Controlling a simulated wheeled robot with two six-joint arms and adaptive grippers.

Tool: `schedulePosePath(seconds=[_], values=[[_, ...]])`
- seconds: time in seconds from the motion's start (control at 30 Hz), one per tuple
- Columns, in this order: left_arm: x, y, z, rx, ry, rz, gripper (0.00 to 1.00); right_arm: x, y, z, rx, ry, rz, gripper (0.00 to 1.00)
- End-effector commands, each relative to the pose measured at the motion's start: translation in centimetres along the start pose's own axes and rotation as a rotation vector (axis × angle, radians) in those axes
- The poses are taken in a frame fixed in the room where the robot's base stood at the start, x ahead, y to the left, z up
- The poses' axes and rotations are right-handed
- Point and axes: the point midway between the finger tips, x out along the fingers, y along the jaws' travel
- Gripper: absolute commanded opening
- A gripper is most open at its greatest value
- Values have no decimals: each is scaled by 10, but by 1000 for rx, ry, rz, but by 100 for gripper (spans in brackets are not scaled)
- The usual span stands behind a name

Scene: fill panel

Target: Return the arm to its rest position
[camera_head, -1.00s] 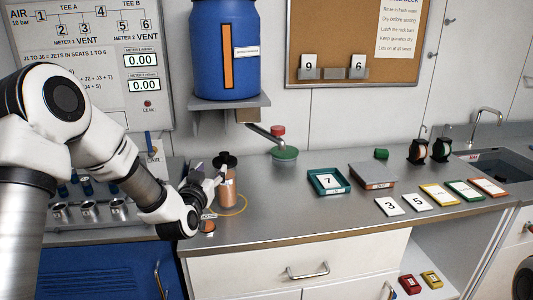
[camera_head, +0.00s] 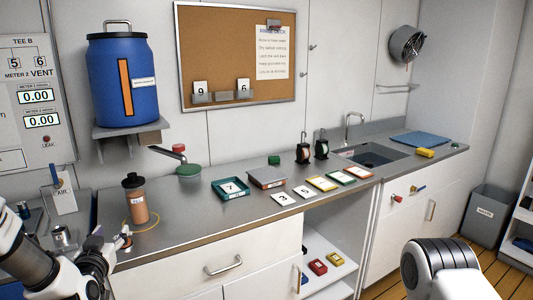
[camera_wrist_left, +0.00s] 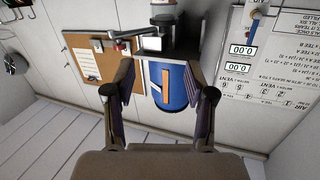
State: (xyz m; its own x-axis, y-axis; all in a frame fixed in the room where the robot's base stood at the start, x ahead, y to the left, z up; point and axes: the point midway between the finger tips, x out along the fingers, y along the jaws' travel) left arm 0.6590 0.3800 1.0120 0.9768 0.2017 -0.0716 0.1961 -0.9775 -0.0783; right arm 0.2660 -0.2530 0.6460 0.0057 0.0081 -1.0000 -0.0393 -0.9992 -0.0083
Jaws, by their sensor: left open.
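My left arm comes in at the lower left of the head view. Its gripper (camera_head: 108,246) is near the counter's left part, to the lower left of the orange bottle (camera_head: 138,207) and apart from it. In the left wrist view the two fingers of my left gripper (camera_wrist_left: 165,88) stand wide apart with nothing held between them. The blue barrel (camera_wrist_left: 178,88) shows behind them, upside down. A white link of my other arm shows at the lower right of the head view; its gripper is out of view.
The steel counter (camera_head: 200,218) carries a teal tray (camera_head: 231,196), a grey-topped box (camera_head: 267,184) and number cards (camera_head: 283,199). The barrel's wall shelf (camera_head: 133,128) and tap (camera_head: 165,152) overhang the left part. A sink (camera_head: 372,156) lies at the right.

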Motion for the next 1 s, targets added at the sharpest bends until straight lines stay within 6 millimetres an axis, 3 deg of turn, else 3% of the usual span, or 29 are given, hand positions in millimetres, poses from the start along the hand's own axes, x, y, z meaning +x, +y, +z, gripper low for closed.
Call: schedulePosePath(seconds=[0.27,0.47,0.57,0.67,0.7,0.8,0.9,1.0], values=[[-18,28,87,71,-161,57,55,-2,0,0,0,0,0,0],[-60,55,179,129,-370,133,55,-3,0,0,0,0,0,0],[-105,71,242,154,-546,187,55,-4,0,0,0,0,0,0],[-170,83,306,169,-765,241,55,-6,0,0,0,0,0,0],[-200,86,327,173,-857,259,55,-6,0,0,0,0,0,0],[-277,88,368,171,-1093,284,55,-7,0,0,0,0,0,0],[-340,84,383,153,-1296,276,55,-7,0,0,0,0,0,0],[-372,78,382,115,-1417,238,55,-7,0,0,0,0,0,0]])
